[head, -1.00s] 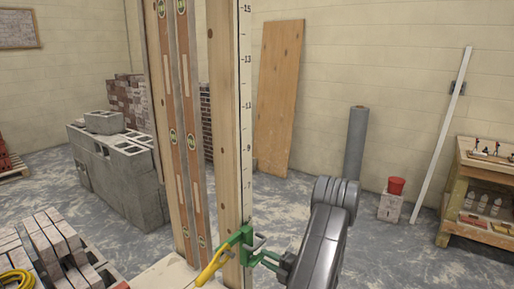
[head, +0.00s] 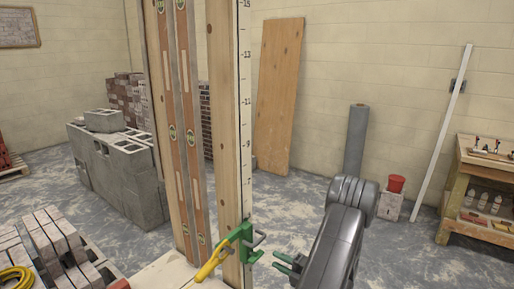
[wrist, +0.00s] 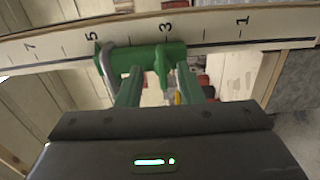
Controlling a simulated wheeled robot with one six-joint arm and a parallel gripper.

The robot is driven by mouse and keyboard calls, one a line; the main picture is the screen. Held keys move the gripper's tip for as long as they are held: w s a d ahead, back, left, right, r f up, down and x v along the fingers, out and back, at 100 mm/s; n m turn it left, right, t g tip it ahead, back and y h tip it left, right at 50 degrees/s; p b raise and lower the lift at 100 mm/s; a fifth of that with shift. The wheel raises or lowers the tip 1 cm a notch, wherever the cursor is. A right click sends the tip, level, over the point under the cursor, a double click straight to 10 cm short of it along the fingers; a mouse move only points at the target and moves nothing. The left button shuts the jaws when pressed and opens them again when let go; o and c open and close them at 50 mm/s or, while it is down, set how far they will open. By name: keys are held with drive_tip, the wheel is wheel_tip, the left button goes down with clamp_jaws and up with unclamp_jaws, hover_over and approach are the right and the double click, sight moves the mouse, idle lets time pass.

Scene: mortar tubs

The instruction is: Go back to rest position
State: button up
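My gripper (head: 275,262) has two green fingers and is at the lower middle of the head view, to the right of a wooden post (head: 226,130). The fingers are apart with nothing between them. A green clamp-like bracket (head: 242,238) with a grey metal bar sits on the post, just left of my fingertips, with a visible gap. In the wrist view my fingers (wrist: 157,90) point toward the green bracket (wrist: 145,58), which lies against the numbered scale strip (wrist: 215,38). A yellow handle (head: 211,264) lies at the post, below left of the bracket.
Two levels (head: 187,150) stand upright left of the post. Concrete blocks (head: 125,175) and a brick pile (head: 50,245) are at the left. The floor between is clear.

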drive_tip(key=w+a+n, duration=0.3)
drive_tip(key=a+n, duration=0.1)
drive_tip(key=a, duration=0.1)
drive_tip(key=shift+w+a+r, duration=0.15)
drive_tip(key=shift+w+r, duration=0.15)
drive_tip(key=shift+r, duration=0.15)
idle(0.4)
